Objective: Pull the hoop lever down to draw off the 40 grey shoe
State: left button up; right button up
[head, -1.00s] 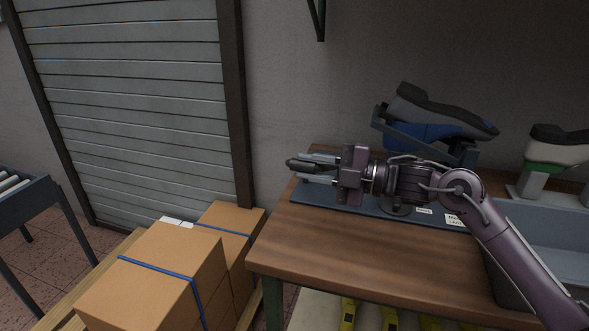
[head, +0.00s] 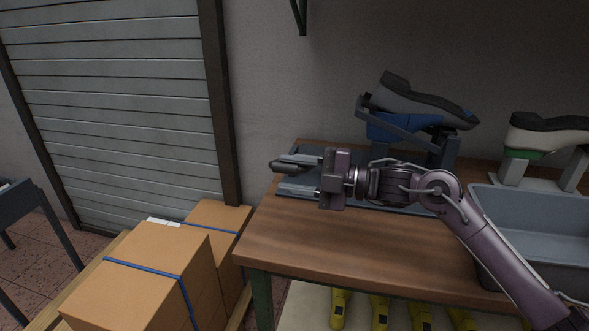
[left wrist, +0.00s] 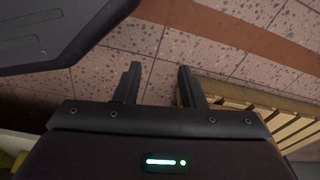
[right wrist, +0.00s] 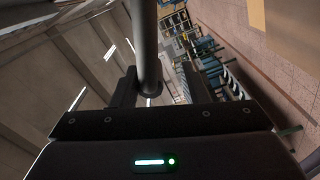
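The grey shoe (head: 415,97) sits sole up on a blue last (head: 402,125), held tilted on the dark stand of the bench device in the head view. My right gripper (head: 297,176) is left of the stand, over the near-left part of the device's base, fingers pointing left. In the right wrist view a grey rod (right wrist: 147,45) with a collar, seemingly part of the hoop lever, runs between the open fingers, closer to the left finger. I cannot tell whether it touches. My left gripper (left wrist: 160,85) is open and empty above the floor; the head view does not show it.
The wooden bench (head: 340,240) carries a grey bin (head: 530,215) at right and a second shoe (head: 545,135) on a green last behind it. Strapped cardboard boxes (head: 150,270) stand left of the bench. Yellow lasts (head: 380,310) lie below it. The bench front is clear.

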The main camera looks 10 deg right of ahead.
jog(key=shift+r, duration=0.15)
jog(key=shift+d, duration=0.2)
pick_arm(q)
jog(key=shift+w+d+r+b, duration=0.15)
jog(key=shift+w+r+b, duration=0.1)
jog(key=shift+w+r, duration=0.3)
jog(key=shift+w+d+r+b, duration=0.15)
jog(key=shift+w+r+b, duration=0.15)
jog(key=shift+w, duration=0.3)
pick_arm(e)
jog(key=v, duration=0.7)
jog(key=shift+s+d, duration=0.1)
jog(key=shift+d, duration=0.1)
